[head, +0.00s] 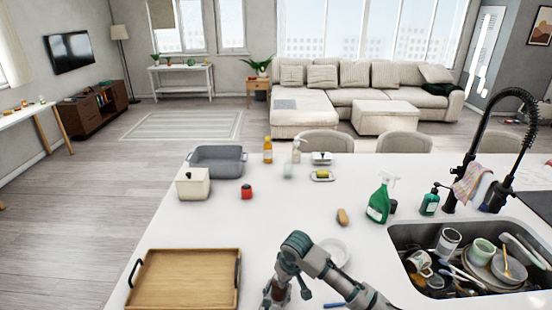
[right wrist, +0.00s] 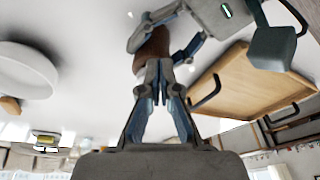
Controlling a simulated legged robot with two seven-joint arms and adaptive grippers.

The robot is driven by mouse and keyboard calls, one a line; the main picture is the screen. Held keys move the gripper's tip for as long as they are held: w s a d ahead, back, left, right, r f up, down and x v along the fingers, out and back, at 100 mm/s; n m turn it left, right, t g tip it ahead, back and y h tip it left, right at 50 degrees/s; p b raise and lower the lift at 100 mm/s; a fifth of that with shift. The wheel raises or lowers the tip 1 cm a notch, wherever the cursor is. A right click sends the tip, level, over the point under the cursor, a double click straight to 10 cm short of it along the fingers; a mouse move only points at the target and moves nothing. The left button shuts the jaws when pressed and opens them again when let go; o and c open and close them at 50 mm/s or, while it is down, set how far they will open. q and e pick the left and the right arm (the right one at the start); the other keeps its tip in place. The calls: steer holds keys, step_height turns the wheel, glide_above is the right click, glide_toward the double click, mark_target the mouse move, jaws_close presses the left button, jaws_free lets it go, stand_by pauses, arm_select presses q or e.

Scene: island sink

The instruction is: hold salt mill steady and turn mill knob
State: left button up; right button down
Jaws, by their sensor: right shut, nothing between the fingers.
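The salt mill (right wrist: 153,48) is a brown cylinder, partly hidden by grippers in the right wrist view. My left gripper (right wrist: 167,40) has its fingers on both sides of it and appears shut on it. My right gripper (right wrist: 158,70) is shut and empty, its fingertips together in front of the mill, close to it or touching; I cannot tell which. In the head view, my right gripper (head: 287,286) is low at the bottom edge, with a brown bit of the mill (head: 278,292) beside it. The mill's knob cannot be made out.
A wooden tray (head: 140,305) with dark handles lies on the white counter at left. A white plate (head: 341,246) is behind my right arm. A brown sponge-like item (head: 342,216) and a green spray bottle (head: 378,205) stand farther back. The sink (head: 402,232) at right holds dishes.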

arm_select(q)
steer(key=shift+f, duration=0.1)
arm_select(e)
steer(key=v, duration=0.3)
steer(key=w+v, duration=0.1)
steer(key=v, duration=0.1)
steer(key=shift+a+r, duration=0.1)
steer(key=shift+a, duration=0.2)
arm_select(q)
steer(key=o, duration=1.4)
